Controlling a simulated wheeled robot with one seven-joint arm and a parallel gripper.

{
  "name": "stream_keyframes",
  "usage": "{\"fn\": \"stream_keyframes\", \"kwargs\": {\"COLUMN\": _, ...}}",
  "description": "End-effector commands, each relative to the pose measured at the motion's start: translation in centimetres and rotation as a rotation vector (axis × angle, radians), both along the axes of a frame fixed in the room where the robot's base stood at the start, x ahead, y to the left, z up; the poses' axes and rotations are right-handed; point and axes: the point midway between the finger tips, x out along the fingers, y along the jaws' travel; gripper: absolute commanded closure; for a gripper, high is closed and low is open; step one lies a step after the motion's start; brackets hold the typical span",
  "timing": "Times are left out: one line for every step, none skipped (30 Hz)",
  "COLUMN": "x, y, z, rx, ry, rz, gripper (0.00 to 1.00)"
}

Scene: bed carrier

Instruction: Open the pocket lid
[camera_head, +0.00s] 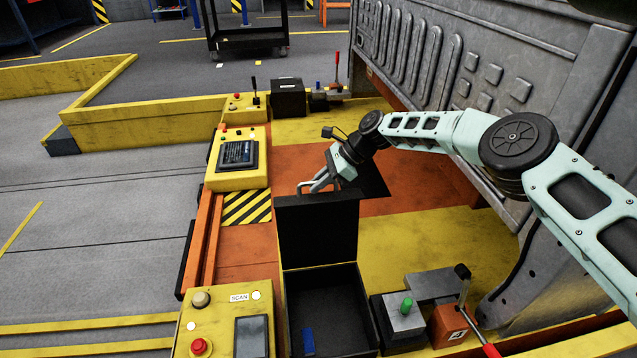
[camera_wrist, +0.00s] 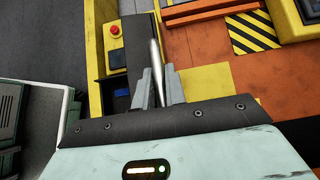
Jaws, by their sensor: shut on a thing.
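The pocket is a black open-topped box (camera_head: 325,300) at the lower middle of the head view. Its black lid (camera_head: 317,235) stands roughly upright at the box's far edge, so the inside shows. My gripper (camera_head: 308,187) is at the lid's top edge, with the arm reaching in from the right. In the wrist view my gripper (camera_wrist: 157,72) has its fingers closed around a pale metal bar (camera_wrist: 154,52), which looks like the lid's handle. The lid shows beside it as a dark strip (camera_wrist: 136,50). A small blue item (camera_head: 308,340) lies inside the box.
A yellow control panel (camera_head: 210,320) with a red button is left of the box. A yellow screen console (camera_head: 243,170) stands beyond it. A block with a green knob (camera_head: 405,318) and a red-handled lever (camera_head: 488,347) are to the right. A grey ribbed metal wall rises behind my arm.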

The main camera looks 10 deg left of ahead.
Motion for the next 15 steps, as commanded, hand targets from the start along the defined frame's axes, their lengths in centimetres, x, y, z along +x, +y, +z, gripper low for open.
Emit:
{"fn": "stream_keyframes", "kwargs": {"x": -0.12, "y": -0.27, "z": -0.57, "rx": -0.009, "ry": 0.003, "rz": 0.003, "gripper": 1.0}}
{"fn": "stream_keyframes", "kwargs": {"x": -0.13, "y": -0.26, "z": -0.57, "rx": -0.009, "ry": 0.003, "rz": 0.003, "gripper": 1.0}}
{"fn": "stream_keyframes", "kwargs": {"x": -0.13, "y": -0.27, "z": -0.6, "rx": -0.009, "ry": 0.003, "rz": 0.003, "gripper": 0.82}}
{"fn": "stream_keyframes", "kwargs": {"x": -0.14, "y": -0.27, "z": -0.6, "rx": -0.01, "ry": 0.002, "rz": 0.003, "gripper": 0.74}}
{"fn": "stream_keyframes", "kwargs": {"x": -0.14, "y": -0.25, "z": -0.59, "rx": -0.009, "ry": 0.003, "rz": 0.003, "gripper": 0.66}}
{"fn": "stream_keyframes", "kwargs": {"x": -0.14, "y": -0.23, "z": -0.55, "rx": -0.008, "ry": 0.003, "rz": 0.003, "gripper": 0.66}}
{"fn": "stream_keyframes", "kwargs": {"x": -0.14, "y": -0.22, "z": -0.53, "rx": -0.008, "ry": 0.002, "rz": 0.003, "gripper": 0.66}}
{"fn": "stream_keyframes", "kwargs": {"x": -0.14, "y": -0.2, "z": -0.5, "rx": -0.008, "ry": 0.002, "rz": 0.003, "gripper": 0.66}}
{"fn": "stream_keyframes", "kwargs": {"x": -0.13, "y": -0.18, "z": -0.46, "rx": -0.007, "ry": 0.002, "rz": 0.003, "gripper": 0.66}}
{"fn": "stream_keyframes", "kwargs": {"x": -0.14, "y": -0.16, "z": -0.44, "rx": -0.007, "ry": 0.002, "rz": 0.003, "gripper": 0.66}}
{"fn": "stream_keyframes", "kwargs": {"x": -0.13, "y": -0.14, "z": -0.41, "rx": -0.006, "ry": 0.002, "rz": 0.004, "gripper": 0.66}}
{"fn": "stream_keyframes", "kwargs": {"x": -0.12, "y": -0.15, "z": -0.33, "rx": -0.006, "ry": 0.001, "rz": 0.003, "gripper": 0.66}}
{"fn": "stream_keyframes", "kwargs": {"x": -0.09, "y": -0.2, "z": -0.23, "rx": -0.005, "ry": 0.002, "rz": 0.003, "gripper": 0.66}}
{"fn": "stream_keyframes", "kwargs": {"x": -0.04, "y": -0.28, "z": -0.08, "rx": -0.004, "ry": 0.001, "rz": 0.002, "gripper": 0.66}}
{"fn": "stream_keyframes", "kwargs": {"x": 0.05, "y": -0.46, "z": 0.22, "rx": -0.004, "ry": 0.0, "rz": 0.001, "gripper": 0.66}}
